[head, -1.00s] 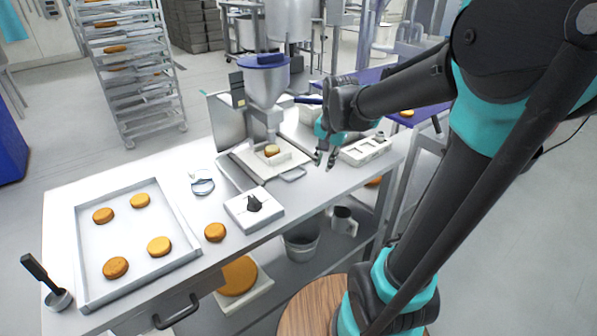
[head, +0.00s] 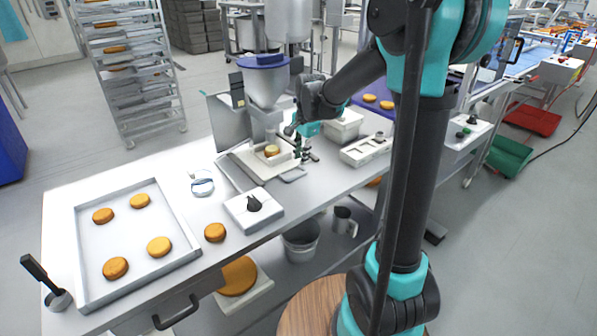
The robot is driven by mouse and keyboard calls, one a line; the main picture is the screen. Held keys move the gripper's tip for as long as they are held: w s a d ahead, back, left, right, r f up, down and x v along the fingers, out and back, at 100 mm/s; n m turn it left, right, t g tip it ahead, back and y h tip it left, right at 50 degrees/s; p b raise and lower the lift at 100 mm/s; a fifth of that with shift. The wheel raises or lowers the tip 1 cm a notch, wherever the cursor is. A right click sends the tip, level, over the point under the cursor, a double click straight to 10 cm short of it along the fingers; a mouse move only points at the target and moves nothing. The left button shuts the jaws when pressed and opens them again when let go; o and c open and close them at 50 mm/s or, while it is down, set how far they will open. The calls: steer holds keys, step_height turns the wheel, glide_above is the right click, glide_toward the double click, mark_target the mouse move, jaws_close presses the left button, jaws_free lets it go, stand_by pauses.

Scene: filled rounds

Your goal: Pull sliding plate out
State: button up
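The sliding plate (head: 245,157) is a pale flat plate under the filling machine (head: 266,85) on the white table. A round (head: 272,150) sits on it in a light holder below the nozzle. My gripper (head: 303,156) points down at the right end of the plate, close to its edge. The fingertips are small and dark there, and I cannot tell whether they touch the plate or how far apart they are.
A tray (head: 85,232) with several rounds lies at the left of the table. A control box with a black knob (head: 253,204) and a loose round (head: 214,232) are in front.

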mark_target(298, 175)
steer(key=f, duration=0.5)
steer(key=w+f, duration=0.1)
steer(key=f, duration=0.1)
steer(key=shift+w+a+f, duration=0.1)
steer(key=shift+a+f, duration=0.1)
steer(key=shift+a, duration=0.15)
jaws_close()
